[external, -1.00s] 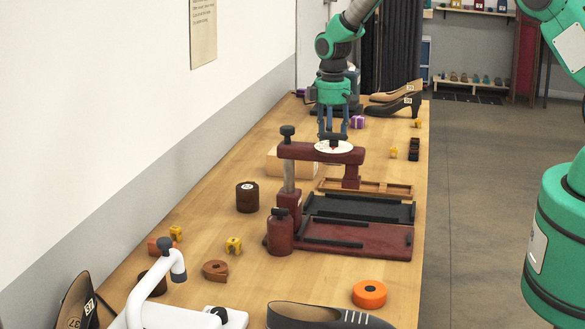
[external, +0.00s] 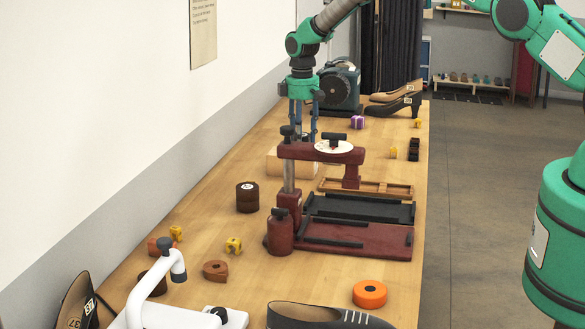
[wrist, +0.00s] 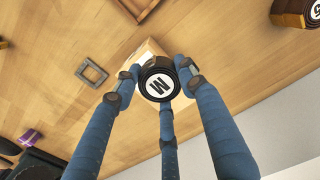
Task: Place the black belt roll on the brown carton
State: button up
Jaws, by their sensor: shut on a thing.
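My three-fingered gripper (wrist: 160,84) is shut on the black belt roll (wrist: 160,79), whose white label with a black letter faces the wrist camera. In the external view my gripper (external: 303,135) is behind the red press, over or close to the carton; the roll is mostly hidden there. The brown carton (external: 279,163) is a pale tan box on the table behind the press post. In the wrist view the carton (wrist: 149,48) shows just past the roll, partly covered by it and the fingers. I cannot tell whether the roll touches it.
The dark red press (external: 320,151) stands in front of the carton, with a white disc on its arm. A dark brown roll (external: 247,198) stands to its left. A blue-grey machine (external: 340,88) and a purple box (external: 358,122) are behind. The wall borders the table's left side.

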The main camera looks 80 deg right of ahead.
jog(key=shift+w+d, duration=0.2)
jog(key=shift+w, duration=0.1)
jog(key=shift+f+p, duration=0.35)
jog(key=shift+f, duration=1.45)
jog(key=shift+f, duration=0.15)
jog(key=o, duration=1.2)
notch_tip(320, 180, up, 12)
jog(key=shift+r+b, duration=0.2)
jog(key=shift+b, duration=0.55)
